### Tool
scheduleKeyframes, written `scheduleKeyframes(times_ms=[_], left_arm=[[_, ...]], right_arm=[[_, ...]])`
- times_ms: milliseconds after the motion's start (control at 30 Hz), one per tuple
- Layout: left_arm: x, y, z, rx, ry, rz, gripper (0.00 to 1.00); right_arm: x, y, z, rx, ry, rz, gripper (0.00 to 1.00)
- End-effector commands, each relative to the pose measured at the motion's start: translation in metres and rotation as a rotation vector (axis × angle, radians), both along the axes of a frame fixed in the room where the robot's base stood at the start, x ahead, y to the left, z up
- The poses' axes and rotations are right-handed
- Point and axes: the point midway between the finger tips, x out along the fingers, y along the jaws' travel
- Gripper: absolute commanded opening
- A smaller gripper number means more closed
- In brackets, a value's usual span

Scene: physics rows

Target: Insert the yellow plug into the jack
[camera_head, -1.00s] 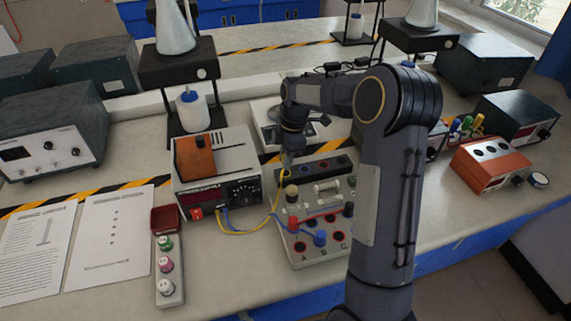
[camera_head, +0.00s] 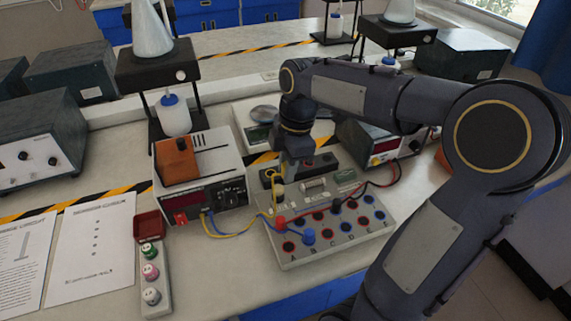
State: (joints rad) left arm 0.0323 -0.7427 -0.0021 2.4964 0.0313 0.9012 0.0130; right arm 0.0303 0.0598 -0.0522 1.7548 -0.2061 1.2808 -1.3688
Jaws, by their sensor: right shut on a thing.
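The yellow plug (camera_head: 277,196) is at the tip of my right gripper (camera_head: 280,182), which points down and is shut on it, at the left rear of the circuit board. The plug's lower end is small, and I cannot tell whether it touches the board. A yellow lead runs from it to the orange-and-grey meter. The grey board (camera_head: 345,236) has rows of red and blue ringed jacks (camera_head: 289,246), lettered along the front. A red plug (camera_head: 280,224) and a blue plug (camera_head: 308,236) stand upright at its left part. My left gripper is out of view.
The meter (camera_head: 208,204) stands left of the board, with yellow and blue leads between them. A narrow tray of coloured knobs (camera_head: 151,272) and printed sheets (camera_head: 92,240) lie further left. Another powered instrument (camera_head: 375,147) stands behind the board, with a red lead.

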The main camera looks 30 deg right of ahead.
Motion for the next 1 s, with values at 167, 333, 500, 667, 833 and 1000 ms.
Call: scheduleKeyframes(times_ms=[167, 333, 500, 667, 833, 1000], left_arm=[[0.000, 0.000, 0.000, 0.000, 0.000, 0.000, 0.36], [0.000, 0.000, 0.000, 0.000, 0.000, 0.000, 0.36], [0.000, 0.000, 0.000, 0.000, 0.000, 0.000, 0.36], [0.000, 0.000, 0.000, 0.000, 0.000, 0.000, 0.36], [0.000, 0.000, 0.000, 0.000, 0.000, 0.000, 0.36], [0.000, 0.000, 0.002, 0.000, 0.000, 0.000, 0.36]], right_arm=[[0.000, 0.000, 0.000, 0.000, 0.000, 0.007, 0.00], [-0.004, 0.003, -0.002, 0.000, 0.001, 0.109, 0.00], [-0.013, 0.008, -0.007, 0.000, 0.001, 0.353, 0.00], [-0.023, 0.015, -0.012, 0.001, 0.002, 0.628, 0.00], [-0.035, 0.022, -0.017, 0.001, 0.002, 0.932, 0.00], [-0.046, 0.029, -0.022, 0.001, 0.002, 1.246, 0.00]])
